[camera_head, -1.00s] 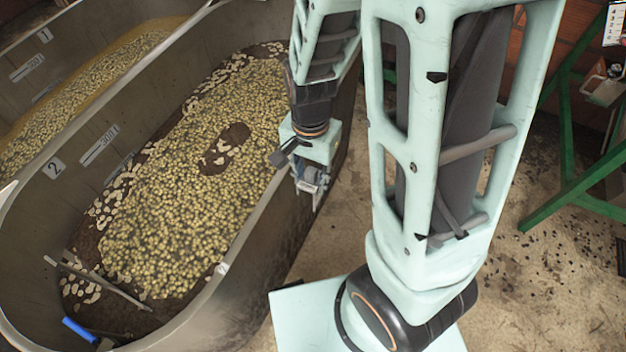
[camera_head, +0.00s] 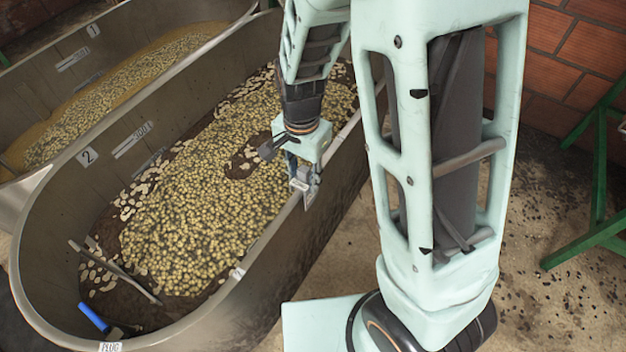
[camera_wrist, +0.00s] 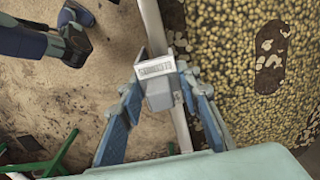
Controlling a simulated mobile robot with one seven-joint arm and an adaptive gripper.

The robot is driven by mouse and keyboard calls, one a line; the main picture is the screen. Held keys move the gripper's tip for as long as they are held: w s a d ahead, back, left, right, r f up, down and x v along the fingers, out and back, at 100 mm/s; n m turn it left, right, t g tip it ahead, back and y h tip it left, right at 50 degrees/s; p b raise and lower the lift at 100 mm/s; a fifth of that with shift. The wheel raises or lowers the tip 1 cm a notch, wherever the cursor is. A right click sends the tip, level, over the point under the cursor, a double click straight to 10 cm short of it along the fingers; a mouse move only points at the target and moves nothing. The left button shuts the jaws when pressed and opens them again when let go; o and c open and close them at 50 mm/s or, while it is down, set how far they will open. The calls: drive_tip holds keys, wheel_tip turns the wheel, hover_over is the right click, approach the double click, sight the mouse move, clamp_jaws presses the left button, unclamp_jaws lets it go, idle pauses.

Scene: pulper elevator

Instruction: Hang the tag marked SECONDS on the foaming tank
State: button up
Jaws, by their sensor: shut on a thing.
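My gripper (camera_head: 305,188) is shut on a small grey tag (camera_wrist: 156,73) that hangs between its blue fingertips. The tag's label appears upside down in the wrist view and reads like SECONDS, though it is small. The gripper is at the near long rim of the tank marked 2 (camera_head: 88,156); the rim passes behind the tag in the wrist view (camera_wrist: 152,22). Whether the tag touches the rim cannot be told. Tank 2 holds pale beans with dark patches and whitish flecks. Behind it, the tank marked 1 (camera_head: 93,30) holds beans in yellowish liquid.
A blue-handled tool (camera_head: 93,317) and a thin rod (camera_head: 115,271) lie inside tank 2 at its near left end. A PLUG label (camera_head: 110,346) is on its front rim. A green stand (camera_head: 600,190) is at the right. Open floor lies between.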

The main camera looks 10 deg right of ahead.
drive_tip(key=shift+w+a, duration=0.2)
drive_tip(key=shift+a, duration=0.15)
drive_tip(key=shift+d+f+b, duration=0.1)
drive_tip(key=shift+f+b, duration=1.3)
drive_tip(key=shift+f, duration=0.55)
drive_tip(key=o, duration=1.2)
